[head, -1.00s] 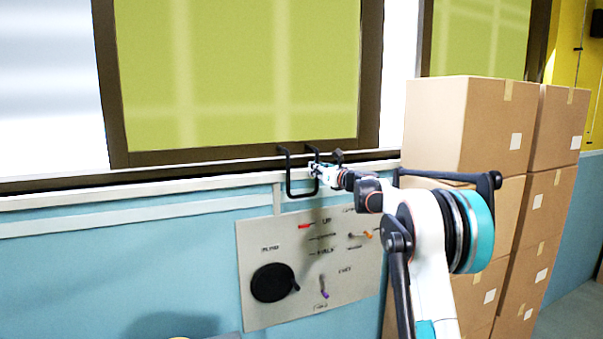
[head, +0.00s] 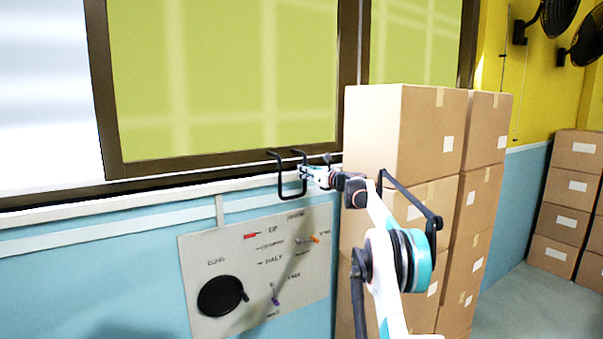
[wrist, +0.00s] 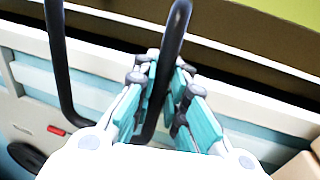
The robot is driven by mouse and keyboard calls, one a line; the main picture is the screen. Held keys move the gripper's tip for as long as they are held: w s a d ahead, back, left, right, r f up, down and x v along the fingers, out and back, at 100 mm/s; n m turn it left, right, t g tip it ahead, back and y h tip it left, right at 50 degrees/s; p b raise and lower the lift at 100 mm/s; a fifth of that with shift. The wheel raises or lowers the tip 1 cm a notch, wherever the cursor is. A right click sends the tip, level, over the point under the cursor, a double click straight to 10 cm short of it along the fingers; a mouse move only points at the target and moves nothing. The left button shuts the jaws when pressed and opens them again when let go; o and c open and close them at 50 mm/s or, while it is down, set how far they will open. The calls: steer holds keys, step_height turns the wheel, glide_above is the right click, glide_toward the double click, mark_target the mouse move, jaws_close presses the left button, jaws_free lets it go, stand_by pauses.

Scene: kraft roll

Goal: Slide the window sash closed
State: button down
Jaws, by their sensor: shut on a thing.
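The window sash is a dark brown frame (head: 105,100) around a yellow-green pane in the head view. Its right stile (head: 347,80) now stands against the dark frame of the neighbouring pane, with no white strip visible between them. A black U-shaped handle (head: 280,180) projects from the sash's lower right part. My gripper (head: 304,173) is shut on the handle's right-hand bar. In the wrist view, the teal fingers of my gripper (wrist: 160,95) close around one black bar of the handle (wrist: 170,50), and the other bar stands free to the left.
Stacked cardboard boxes (head: 400,130) stand just right of my gripper, close to my arm. A grey control panel (head: 255,270) with a black dial and small levers is on the blue wall below. Wall fans (head: 560,15) hang at the far right. Open floor (head: 525,300) lies right of the boxes.

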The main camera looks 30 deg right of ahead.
steer(key=shift+d+f, duration=0.1)
steer(key=shift+d, duration=0.15)
steer(key=c, duration=1.7)
jaws_free()
steer(key=shift+s+d, duration=0.1)
steer(key=shift+o, duration=0.3)
steer(key=shift+d, duration=0.2)
steer(key=shift+a, duration=0.3)
steer(key=s+d, duration=0.2)
steer(key=s, duration=0.9)
steer(key=shift+s+d, duration=0.3)
steer(key=shift+s, duration=0.1)
